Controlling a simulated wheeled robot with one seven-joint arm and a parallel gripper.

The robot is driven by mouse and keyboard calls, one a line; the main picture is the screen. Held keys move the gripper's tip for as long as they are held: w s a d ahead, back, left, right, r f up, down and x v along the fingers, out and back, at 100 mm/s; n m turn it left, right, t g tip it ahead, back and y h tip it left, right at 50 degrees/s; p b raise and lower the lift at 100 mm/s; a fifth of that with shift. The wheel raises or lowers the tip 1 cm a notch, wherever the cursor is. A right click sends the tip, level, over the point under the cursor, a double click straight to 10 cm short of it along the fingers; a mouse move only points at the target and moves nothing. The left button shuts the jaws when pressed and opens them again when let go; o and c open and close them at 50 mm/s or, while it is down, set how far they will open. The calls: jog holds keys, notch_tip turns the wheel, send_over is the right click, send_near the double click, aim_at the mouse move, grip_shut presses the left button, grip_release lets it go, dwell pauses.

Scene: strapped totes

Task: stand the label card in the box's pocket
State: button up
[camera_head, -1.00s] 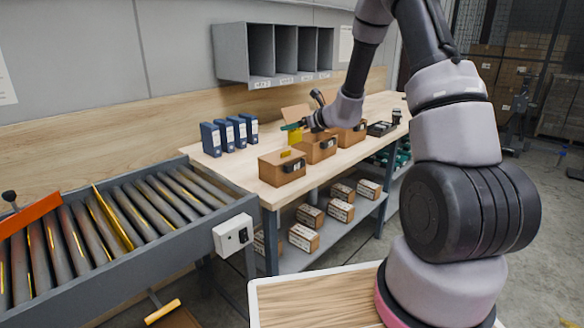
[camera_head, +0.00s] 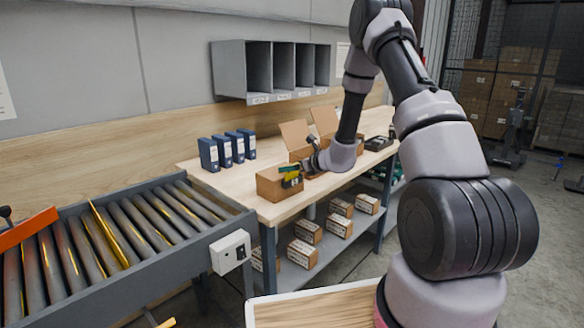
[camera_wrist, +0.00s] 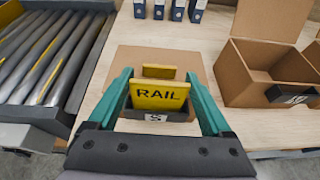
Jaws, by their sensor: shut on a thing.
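The label card (camera_wrist: 160,95) is yellow, reads RAIL and is upright between the green fingers of my gripper (camera_wrist: 165,92), which is shut on it. The front closed cardboard box (camera_head: 270,184) is below; its top also shows in the wrist view (camera_wrist: 127,62). A dark pocket (camera_wrist: 178,115) with a white S tag is on the box's near face. The card's lower edge is hidden behind the pocket's front wall, so it overlaps the pocket opening; I cannot tell how deep it sits. In the head view my gripper (camera_head: 291,172) is at the box's right-hand face.
A second yellow piece (camera_wrist: 159,71) shows on the box top behind the card. An open box (camera_wrist: 262,80) with its own dark pocket stands to the right. Blue binders (camera_head: 228,150) stand behind on the bench. A roller conveyor (camera_head: 120,235) is at left.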

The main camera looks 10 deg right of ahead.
jog(key=o, duration=1.1)
jog(key=shift+f, duration=0.15)
jog(key=shift+s+d+r, duration=0.25)
jog(key=shift+s+r, duration=0.05)
jog(key=v, duration=1.1)
jog(key=s+a+r+n+g+y, duration=0.25)
jog(key=s+a+r+n, duration=0.35)
jog(key=r, duration=0.3)
jog(key=s+a+r+n+g+y, duration=0.1)
jog(key=s+a+r+n+g, duration=0.25)
jog(key=s+r+n, duration=0.4)
jog(key=shift+s+d+r+n+t+h, duration=0.35)
jog(key=shift+s+d+r+n+h, duration=1.3)
jog(key=shift+s, duration=1.3)
jog(key=shift+s+d+r+n+t+h, duration=0.3)
jog(key=shift+s+d+r+n+h, duration=1.4)
jog(key=shift+s, duration=1.3)
jog(key=shift+s+d+r+n+t+h, duration=0.35)
jog(key=shift+s+d+r+n+h, duration=1.15)
jog(key=shift+s+n, duration=1.2)
